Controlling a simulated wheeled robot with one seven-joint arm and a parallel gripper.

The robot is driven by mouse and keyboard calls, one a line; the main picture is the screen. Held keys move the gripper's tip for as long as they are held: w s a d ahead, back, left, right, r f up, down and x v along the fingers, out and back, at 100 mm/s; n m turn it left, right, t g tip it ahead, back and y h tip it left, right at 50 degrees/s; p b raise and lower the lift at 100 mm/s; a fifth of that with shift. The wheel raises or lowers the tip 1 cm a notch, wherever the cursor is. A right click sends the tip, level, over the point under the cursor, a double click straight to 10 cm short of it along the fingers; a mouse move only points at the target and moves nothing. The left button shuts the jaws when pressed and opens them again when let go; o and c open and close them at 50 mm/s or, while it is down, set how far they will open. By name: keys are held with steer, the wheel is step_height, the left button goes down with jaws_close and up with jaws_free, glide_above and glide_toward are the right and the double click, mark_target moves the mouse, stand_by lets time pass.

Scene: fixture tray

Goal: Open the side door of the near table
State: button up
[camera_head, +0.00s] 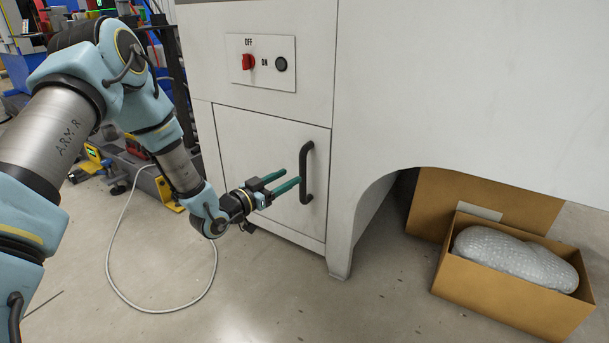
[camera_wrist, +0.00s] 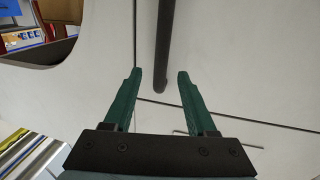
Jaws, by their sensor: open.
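The near table is a large white cabinet-like body (camera_head: 440,80). Its side door (camera_head: 255,165) is a white panel, shut flush in its frame. A black vertical bar handle (camera_head: 307,172) stands on the right part of the door. My gripper (camera_head: 288,180) is open, its two green fingers pointing at the handle near its lower half. In the wrist view, the handle (camera_wrist: 164,50) runs down from the top, and its end lies between my gripper's fingertips (camera_wrist: 159,76) in the picture. I cannot tell whether the fingers touch the handle.
Above the door is a switch panel (camera_head: 260,62) with a red knob and a dark button. An open cardboard box (camera_head: 500,300) with bubble-wrapped contents stands at the right. A pale cable (camera_head: 112,270) lies on the floor at the left. Floor in front of the door is mostly clear.

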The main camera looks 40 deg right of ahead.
mark_target(300, 170)
steer(key=d, duration=0.2)
steer(key=d+b, duration=0.1)
steer(key=d, duration=0.4)
steer(key=shift+w+b, duration=0.3)
steer(key=shift+b, duration=0.05)
steer(key=shift+c, duration=0.3)
jaws_close()
stand_by(0.7)
